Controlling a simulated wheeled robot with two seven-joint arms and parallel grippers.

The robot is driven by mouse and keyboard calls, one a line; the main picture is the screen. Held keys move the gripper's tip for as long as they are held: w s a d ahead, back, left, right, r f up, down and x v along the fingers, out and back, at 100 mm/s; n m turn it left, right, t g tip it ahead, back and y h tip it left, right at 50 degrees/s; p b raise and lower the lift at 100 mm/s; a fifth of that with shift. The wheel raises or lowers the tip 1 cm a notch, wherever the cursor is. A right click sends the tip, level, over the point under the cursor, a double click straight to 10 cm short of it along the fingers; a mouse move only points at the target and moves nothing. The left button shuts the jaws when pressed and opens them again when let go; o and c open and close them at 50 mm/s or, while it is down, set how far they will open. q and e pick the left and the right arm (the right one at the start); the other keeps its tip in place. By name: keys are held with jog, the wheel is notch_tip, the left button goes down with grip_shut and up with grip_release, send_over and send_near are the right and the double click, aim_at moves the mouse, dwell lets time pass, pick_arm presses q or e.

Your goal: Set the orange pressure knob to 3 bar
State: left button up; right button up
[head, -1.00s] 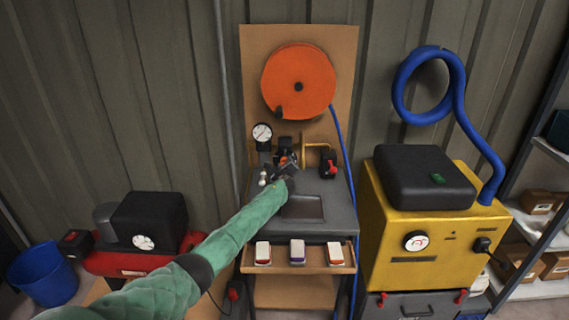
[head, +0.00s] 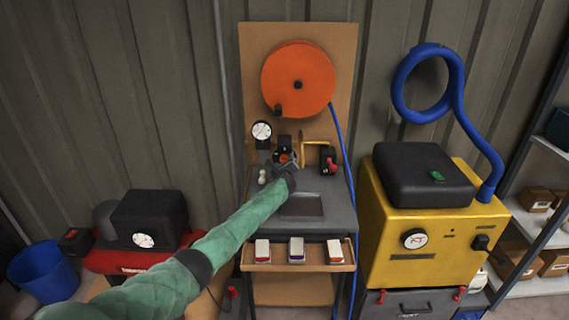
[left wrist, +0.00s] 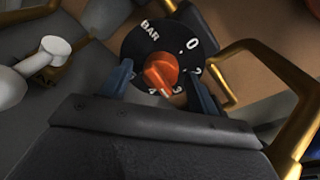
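The orange pressure knob (left wrist: 160,72) sits on a black dial (left wrist: 150,43) marked BAR, with 0, 3 and 4 readable in the left wrist view. The knob's pointer end faces down the picture, between the 4 and the 3. My left gripper (left wrist: 162,84) is open, one finger on each side of the knob, with gaps visible to both. In the head view, the left gripper (head: 285,168) is right in front of the knob (head: 284,158) and partly hides it. A round white gauge (head: 262,131) stands left of the dial; its reading is too small to tell. My right gripper is not in view.
A brass pipe (left wrist: 236,70) runs close beside the right finger. A red-handled valve (head: 329,160) is to the right and a pale fitting (left wrist: 42,62) to the left. A small shelf (head: 280,266) below holds 3 small white-topped items.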

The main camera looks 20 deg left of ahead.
pick_arm(q)
jog(key=shift+s+r, duration=0.1)
jog(key=b+v, duration=0.1)
jog(key=v, duration=0.6)
jog(key=shift+s, duration=0.3)
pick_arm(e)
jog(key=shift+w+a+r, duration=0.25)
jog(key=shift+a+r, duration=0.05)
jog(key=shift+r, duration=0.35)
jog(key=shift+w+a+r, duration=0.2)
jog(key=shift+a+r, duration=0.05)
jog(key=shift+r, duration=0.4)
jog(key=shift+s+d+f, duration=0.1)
